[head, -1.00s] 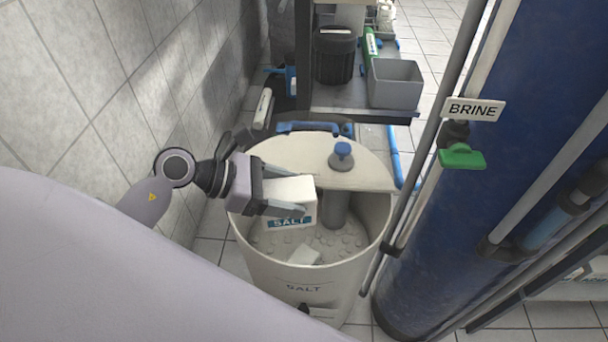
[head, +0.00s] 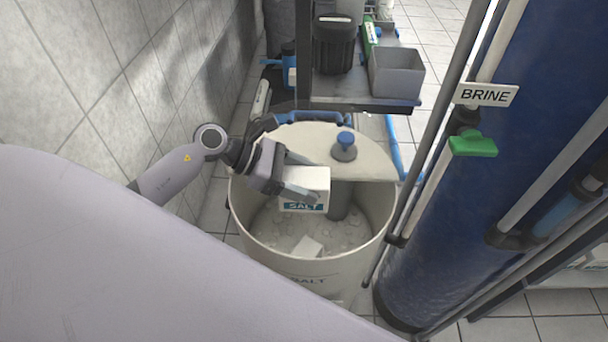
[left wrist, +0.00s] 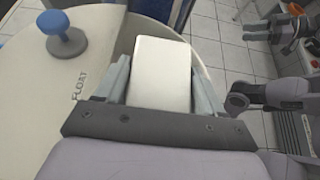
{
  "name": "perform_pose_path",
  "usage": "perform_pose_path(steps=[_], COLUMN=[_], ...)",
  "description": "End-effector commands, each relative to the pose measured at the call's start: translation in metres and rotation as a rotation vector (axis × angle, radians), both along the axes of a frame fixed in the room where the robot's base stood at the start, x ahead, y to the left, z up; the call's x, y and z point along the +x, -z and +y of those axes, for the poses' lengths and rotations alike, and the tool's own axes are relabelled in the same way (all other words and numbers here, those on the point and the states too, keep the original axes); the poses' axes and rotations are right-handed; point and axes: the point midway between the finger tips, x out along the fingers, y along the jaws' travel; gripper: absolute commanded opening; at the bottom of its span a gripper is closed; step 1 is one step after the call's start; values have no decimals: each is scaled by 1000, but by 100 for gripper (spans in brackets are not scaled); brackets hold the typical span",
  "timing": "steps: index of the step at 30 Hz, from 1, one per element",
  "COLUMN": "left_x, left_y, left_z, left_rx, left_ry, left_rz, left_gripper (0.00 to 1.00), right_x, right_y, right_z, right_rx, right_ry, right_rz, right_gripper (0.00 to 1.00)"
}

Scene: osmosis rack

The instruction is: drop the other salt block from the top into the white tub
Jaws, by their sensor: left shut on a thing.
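My left gripper (head: 303,178) is shut on a white salt block (head: 315,178) with a blue SALT label. It holds the block over the open front part of the white tub (head: 345,268), under no lid. In the left wrist view the block (left wrist: 160,72) sits between the two grey fingers. Another pale block (head: 307,246) lies inside the tub among whitish lumps. My right gripper (left wrist: 285,30) seems to show at the upper right of the left wrist view; its jaws are too small to read.
A half lid (head: 300,140) with a blue-capped float knob (head: 344,146) covers the tub's back. A blue column with a BRINE sign (head: 485,95) and pipes stands close on the right. A tiled wall is on the left. A grey bin (head: 396,75) stands on a shelf behind.

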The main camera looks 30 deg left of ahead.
Motion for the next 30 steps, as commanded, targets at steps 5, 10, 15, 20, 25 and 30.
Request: perform_pose_path(steps=[5,10,15,20,25,30], left_x=[1,1,1,1,1,-1], left_y=[20,30,31,31,32,37], left_z=[-1,-1,0,0,0,0], left_rx=[-6,-6,-5,-5,-2,3], left_ry=[-2,-2,-1,-1,-1,0], left_rz=[-6,-6,-7,-7,-4,5], left_gripper=[0,0,0,75,98,98], right_x=[0,0,0,0,0,0], right_y=[16,21,21,21,21,22], right_z=[0,0,0,0,0,0], right_rx=[0,0,0,0,0,0], right_ry=[0,0,0,0,0,0], right_rz=[0,0,0,0,0,0], right_gripper=[43,43,43,43,43,43])
